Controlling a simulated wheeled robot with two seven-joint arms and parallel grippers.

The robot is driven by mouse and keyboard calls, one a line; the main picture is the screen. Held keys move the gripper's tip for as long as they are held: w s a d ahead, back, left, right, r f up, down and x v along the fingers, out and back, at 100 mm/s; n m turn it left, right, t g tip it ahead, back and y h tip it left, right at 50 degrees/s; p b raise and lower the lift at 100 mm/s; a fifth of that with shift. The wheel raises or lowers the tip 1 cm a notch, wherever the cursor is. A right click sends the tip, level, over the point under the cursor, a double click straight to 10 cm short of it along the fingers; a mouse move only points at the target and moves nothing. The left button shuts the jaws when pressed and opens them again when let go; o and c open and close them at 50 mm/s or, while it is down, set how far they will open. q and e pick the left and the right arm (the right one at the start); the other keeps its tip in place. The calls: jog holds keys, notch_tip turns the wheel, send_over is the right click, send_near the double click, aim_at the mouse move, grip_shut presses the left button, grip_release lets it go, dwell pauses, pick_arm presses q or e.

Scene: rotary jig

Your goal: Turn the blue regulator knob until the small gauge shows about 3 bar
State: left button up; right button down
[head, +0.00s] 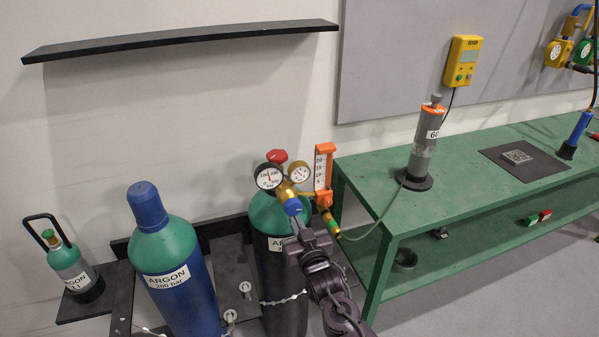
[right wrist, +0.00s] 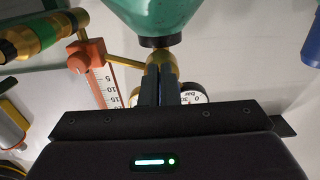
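The blue regulator knob (head: 293,206) points out from the brass regulator (head: 286,191) on the green-topped argon cylinder (head: 266,216). The small gauge (head: 299,172) has a brass rim and a white face; its needle is too small to read. The larger gauge (head: 268,176) sits to its left. My right gripper (head: 298,228) is at the knob, coming from below and in front. In the right wrist view its two dark fingers (right wrist: 159,85) stand close together at the regulator and partly cover both gauges. Whether they press on the knob is hidden. My left gripper is not in view.
An orange flow scale (head: 323,168) stands right beside the regulator, with a hose running to the green bench (head: 376,172). A blue argon cylinder (head: 178,270) and a small cylinder (head: 66,262) stand to the left. A black shelf (head: 180,39) is above.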

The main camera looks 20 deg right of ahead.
jog(key=s+p, duration=0.3)
jog(key=s, duration=0.3)
jog(key=shift+f, duration=0.25)
jog(key=s+d+f+g, duration=0.1)
jog(key=s+f+g, duration=0.2)
jog(key=s+f, duration=0.55)
jog(key=s+d+f+n+g, duration=0.1)
jog(key=s+f+g, duration=0.2)
jog(key=f, duration=1)
jog(key=s+d+f+g, duration=0.1)
jog(key=s+f+g, duration=0.3)
jog(key=f, duration=0.7)
jog(key=s+d+f+g, duration=0.1)
jog(key=s+f, duration=0.4)
jog(key=s, duration=0.5)
jog(key=s+f+g, duration=0.3)
jog(key=s+f, duration=0.2)
jog(key=s, duration=0.6)
jog(key=s+d+f+n+g, duration=0.1)
jog(key=s+f+g, duration=0.2)
jog(key=s, duration=0.7)
jog(key=shift+s+d+f+h, duration=0.2)
jog(key=shift+d+f+h, duration=0.15)
jog(key=shift+f, duration=0.6)
